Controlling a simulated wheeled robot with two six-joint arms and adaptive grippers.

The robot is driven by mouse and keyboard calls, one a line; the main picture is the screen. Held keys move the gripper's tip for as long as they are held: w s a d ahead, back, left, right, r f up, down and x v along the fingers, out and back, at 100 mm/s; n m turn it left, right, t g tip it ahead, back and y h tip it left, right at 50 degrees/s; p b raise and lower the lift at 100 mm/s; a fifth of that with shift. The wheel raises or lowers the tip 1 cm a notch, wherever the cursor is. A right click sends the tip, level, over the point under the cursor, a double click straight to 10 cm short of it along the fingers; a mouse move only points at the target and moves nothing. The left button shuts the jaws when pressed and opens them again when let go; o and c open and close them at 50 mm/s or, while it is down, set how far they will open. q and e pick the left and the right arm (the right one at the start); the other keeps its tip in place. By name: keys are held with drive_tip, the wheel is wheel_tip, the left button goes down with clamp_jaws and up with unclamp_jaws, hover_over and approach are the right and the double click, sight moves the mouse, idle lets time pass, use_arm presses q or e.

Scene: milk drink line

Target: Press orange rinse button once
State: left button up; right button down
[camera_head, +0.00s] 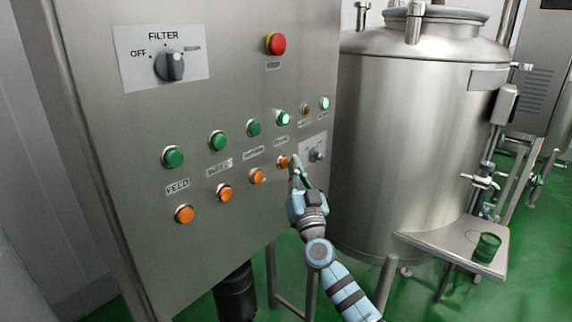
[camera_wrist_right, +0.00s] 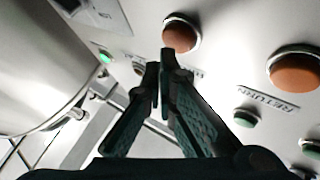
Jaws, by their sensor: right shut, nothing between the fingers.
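The orange rinse button (camera_head: 283,162) is the rightmost of the lower orange row on the steel panel; its label is too small to read in the head view. My right gripper (camera_head: 295,163) is shut and empty, its fingertips just right of this button. In the right wrist view, the orange button (camera_wrist_right: 181,31) sits at the tips of the shut fingers (camera_wrist_right: 161,63), and one tip overlaps its lower edge. I cannot tell whether they touch. The label by it is mostly hidden behind the fingers. My left gripper is not in view.
Another orange button (camera_wrist_right: 295,70) is beside it, near the RETURN label (camera_wrist_right: 268,97). Green buttons run above, one lit (camera_head: 283,118). A small selector (camera_head: 317,155) lies close right of the gripper. A red emergency button (camera_head: 275,43) is higher. A steel tank (camera_head: 405,140) stands right.

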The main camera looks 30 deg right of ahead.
drive_tip(key=shift+w+a, duration=0.2)
drive_tip(key=shift+w, duration=0.35)
idle(0.7)
drive_tip(key=shift+s, duration=0.15)
drive_tip(key=shift+s+d+p, duration=0.25)
drive_tip(key=shift+s+p, duration=0.35)
drive_tip(key=shift+s, duration=0.1)
drive_tip(key=s+p, duration=0.1)
drive_tip(key=s+d+p, duration=0.1)
drive_tip(key=s, duration=0.1)
drive_tip(key=s+p, duration=0.1)
drive_tip(key=shift+s+d, duration=0.25)
drive_tip(key=shift+s, duration=0.15)
idle(0.7)
